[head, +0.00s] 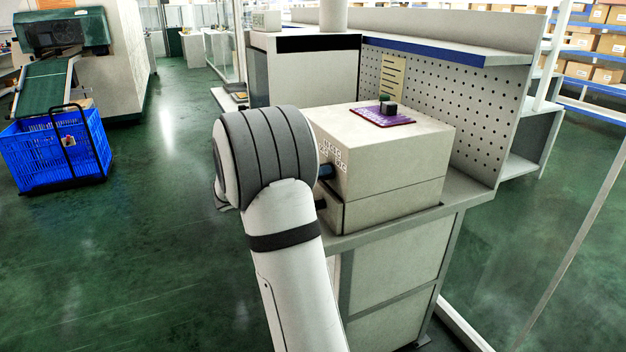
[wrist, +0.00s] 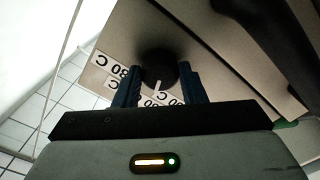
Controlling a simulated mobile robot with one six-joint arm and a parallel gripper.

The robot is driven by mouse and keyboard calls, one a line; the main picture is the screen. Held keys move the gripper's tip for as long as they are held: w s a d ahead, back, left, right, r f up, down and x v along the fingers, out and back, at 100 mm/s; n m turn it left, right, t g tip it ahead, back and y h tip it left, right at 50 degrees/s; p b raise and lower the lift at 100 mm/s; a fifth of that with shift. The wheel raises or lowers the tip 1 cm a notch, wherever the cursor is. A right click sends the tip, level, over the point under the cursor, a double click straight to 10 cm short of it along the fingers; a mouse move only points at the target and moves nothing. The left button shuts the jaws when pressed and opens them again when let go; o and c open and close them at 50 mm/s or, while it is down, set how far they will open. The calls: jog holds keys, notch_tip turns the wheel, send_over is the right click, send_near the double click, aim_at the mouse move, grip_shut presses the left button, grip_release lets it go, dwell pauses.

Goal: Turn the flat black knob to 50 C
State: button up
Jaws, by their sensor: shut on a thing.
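The flat black knob (wrist: 157,62) sits on the beige box's front face in the wrist view. My gripper (wrist: 158,76) is shut on it, with one dark blue finger at each side. A short white line shows at the knob's lower edge, toward the labels below it. White temperature labels (wrist: 130,72) ring the knob, upside down; one seems to read 80 C. Others are partly covered by my fingers, and I cannot read which one the line meets. In the head view my arm hides the knob and most of my gripper at the left face of the beige box (head: 400,160).
A purple board (head: 385,119) with a small black part lies on the box. A perforated panel (head: 440,100) and shelf stand behind it. Another dark part (wrist: 250,12) juts from the box face in the wrist view. A blue crate (head: 30,165) stands far left; the green floor between is clear.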

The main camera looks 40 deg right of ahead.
jog(key=n, duration=0.3)
jog(key=shift+r+n, duration=0.2)
jog(key=shift+n, duration=0.1)
jog(key=shift+n+p, duration=0.8)
jog(key=shift+n, duration=1.1)
jog(key=o, duration=1)
jog(key=shift+d+f, duration=0.1)
jog(key=shift+f, duration=0.05)
jog(key=v, duration=0.8)
